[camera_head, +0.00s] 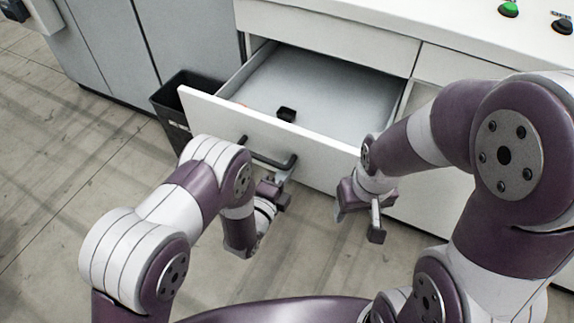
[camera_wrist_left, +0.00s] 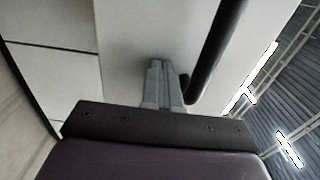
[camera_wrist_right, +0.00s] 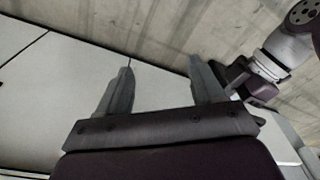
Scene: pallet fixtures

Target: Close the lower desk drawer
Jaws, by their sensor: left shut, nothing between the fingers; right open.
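The white lower drawer (camera_head: 330,148) of the desk is pulled out, and its grey inside is visible. A dark bar handle (camera_head: 262,158) is on its front; it also shows in the left wrist view (camera_wrist_left: 212,60). My left gripper (camera_head: 284,177) is at the handle's right end, in front of the drawer. Its fingers (camera_wrist_left: 162,64) are shut and empty, pointing at the drawer front beside the handle; whether they touch is unclear. My right gripper (camera_head: 375,218) is to the right, apart from the handle. Its fingers (camera_wrist_right: 160,74) are spread and empty.
A small black object (camera_head: 287,114) lies inside the drawer. A dark bin (camera_head: 172,107) stands left of the drawer. Grey cabinets (camera_head: 110,40) are behind it. The desk top (camera_head: 440,15) carries a green button (camera_head: 508,9). Bare floor (camera_head: 70,170) lies at left.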

